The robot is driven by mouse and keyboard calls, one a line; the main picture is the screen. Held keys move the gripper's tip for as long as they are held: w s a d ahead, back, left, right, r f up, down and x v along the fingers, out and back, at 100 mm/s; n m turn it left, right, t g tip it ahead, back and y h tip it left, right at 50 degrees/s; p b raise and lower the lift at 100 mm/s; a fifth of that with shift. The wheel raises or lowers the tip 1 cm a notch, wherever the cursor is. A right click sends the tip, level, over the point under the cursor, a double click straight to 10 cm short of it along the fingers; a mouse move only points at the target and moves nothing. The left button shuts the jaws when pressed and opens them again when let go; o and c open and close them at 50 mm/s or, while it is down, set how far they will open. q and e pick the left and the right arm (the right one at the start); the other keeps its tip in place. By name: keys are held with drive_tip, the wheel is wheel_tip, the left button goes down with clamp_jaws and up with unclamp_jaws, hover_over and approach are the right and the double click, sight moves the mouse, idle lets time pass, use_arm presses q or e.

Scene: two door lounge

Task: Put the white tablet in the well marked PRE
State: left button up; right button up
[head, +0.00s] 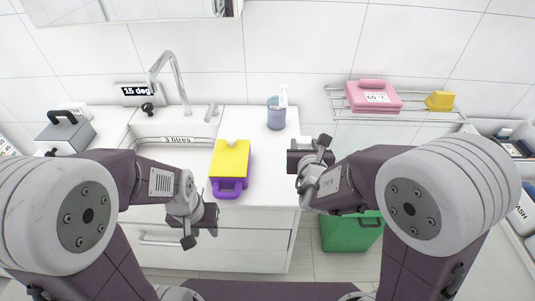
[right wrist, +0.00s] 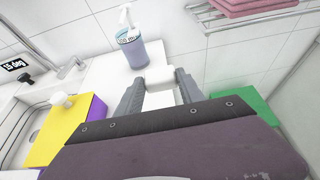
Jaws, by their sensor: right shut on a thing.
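The white tablet (right wrist: 159,77) is a small white block between the two grey fingers of my right gripper (right wrist: 160,88) in the right wrist view. My right gripper (head: 306,147) is shut on it and holds it up, near the right end of the white counter in the head view. My left gripper (head: 201,237) is low in front of the counter, its fingers apart and empty. No well marked PRE can be made out in either view.
A purple box with a yellow top (head: 230,158) and white knob stands on the counter (head: 262,165). A pump bottle (head: 276,115) stands behind it. A sink with a tap (head: 172,85) is left. Pink towels (head: 373,96) lie on a rack; a green bin (head: 350,232) is below.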

hover_over(275, 164)
wheel_tip(275, 164, down, 5)
drive_tip(key=shift+f, duration=0.1)
wheel_tip(275, 164, down, 4)
drive_tip(key=shift+r, duration=0.1)
drive_tip(key=shift+f+b, duration=0.25)
drive_tip(key=shift+b, duration=0.3)
drive_tip(key=o, duration=1.3)
drive_tip(key=shift+r, duration=0.15)
